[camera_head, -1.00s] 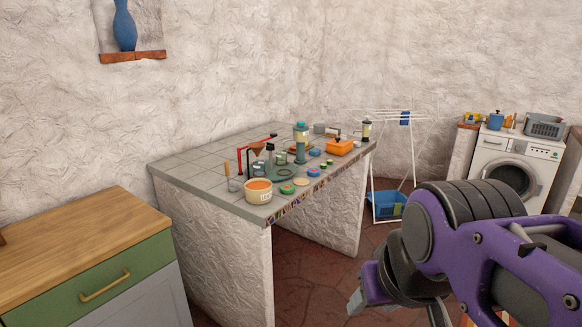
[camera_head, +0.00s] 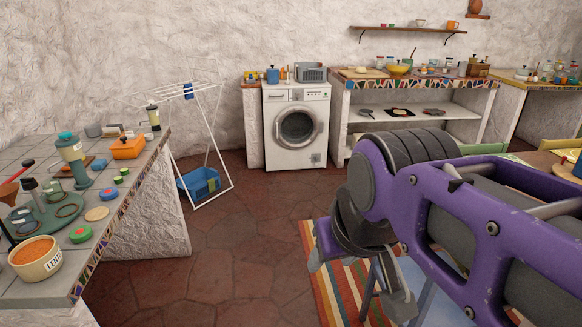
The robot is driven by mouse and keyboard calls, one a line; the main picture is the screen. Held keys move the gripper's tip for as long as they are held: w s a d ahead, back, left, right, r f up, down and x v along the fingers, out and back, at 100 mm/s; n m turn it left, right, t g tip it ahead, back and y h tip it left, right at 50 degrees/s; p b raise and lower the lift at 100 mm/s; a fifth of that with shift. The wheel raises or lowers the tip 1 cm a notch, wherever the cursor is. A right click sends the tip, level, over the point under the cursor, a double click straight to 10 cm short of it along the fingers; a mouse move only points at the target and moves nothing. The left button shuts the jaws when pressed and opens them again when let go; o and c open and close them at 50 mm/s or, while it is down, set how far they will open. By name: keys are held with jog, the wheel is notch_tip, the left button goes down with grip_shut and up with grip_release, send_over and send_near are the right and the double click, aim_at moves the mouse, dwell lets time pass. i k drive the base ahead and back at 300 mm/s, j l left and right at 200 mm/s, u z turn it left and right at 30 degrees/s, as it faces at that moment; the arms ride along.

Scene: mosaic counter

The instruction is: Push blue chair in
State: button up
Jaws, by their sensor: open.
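My gripper (camera_head: 358,285) hangs at the lower middle right, at the end of my purple and grey arm. Its fingers are apart, with nothing seen between them. A pale blue piece of furniture (camera_head: 431,297) shows behind and below the gripper and arm. It looks like the blue chair, but most of it is hidden by my arm. I cannot tell whether the gripper touches it or how far it stands from a table. A wooden table top (camera_head: 546,163) shows at the right edge, partly behind my arm.
A striped rug (camera_head: 338,290) lies under the gripper. A tiled counter (camera_head: 110,215) with jars and bowls stands at left. A drying rack (camera_head: 211,130), blue basket (camera_head: 203,184) and washing machine (camera_head: 297,127) stand behind. Green chair backs (camera_head: 484,149) show at right. The middle floor is clear.

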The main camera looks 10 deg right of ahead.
aim_at(435, 309)
jog(key=i+z, duration=0.15)
jog(key=z, duration=0.2)
jog(key=i+j+z, duration=0.15)
jog(key=z, duration=0.25)
jog(key=i+j+z, duration=0.1)
jog(key=z, duration=0.25)
